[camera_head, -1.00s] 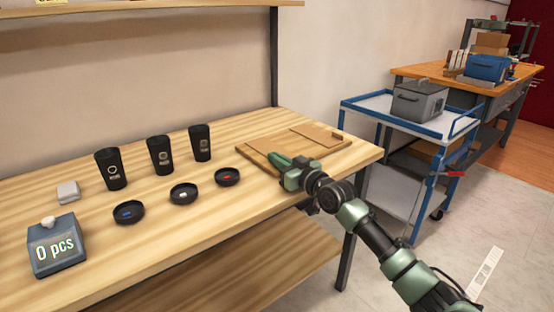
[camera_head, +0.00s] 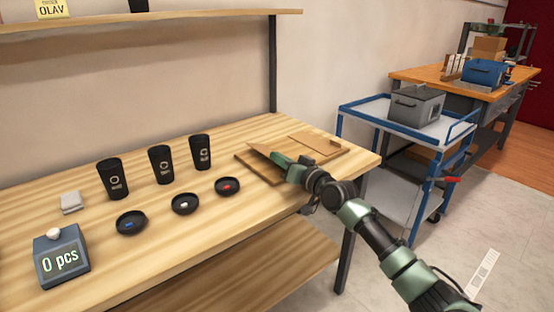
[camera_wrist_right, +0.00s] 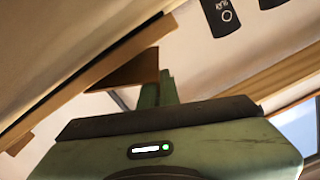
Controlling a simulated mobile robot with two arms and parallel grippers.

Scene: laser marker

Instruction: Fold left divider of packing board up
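The packing board (camera_head: 246,160) lies flat at the right end of the wooden table. Its left divider, a thin brown panel (camera_head: 262,149), is tilted up off the board at my right gripper's tip. My right gripper (camera_head: 281,159) is over the board with its green fingers close together. In the right wrist view the fingers (camera_wrist_right: 158,90) look shut, and the brown panel (camera_wrist_right: 128,71) is against them. Its edge overlaps one finger, and I cannot see it pinched between them. The gripper hides part of the board. My left gripper is not in view.
Three black cups (camera_head: 161,164) and three dark dishes (camera_head: 184,203) stand left of the board. A scale (camera_head: 61,258) reads 0 pcs at the front left. A blue trolley (camera_head: 376,113) stands beyond the table's right end.

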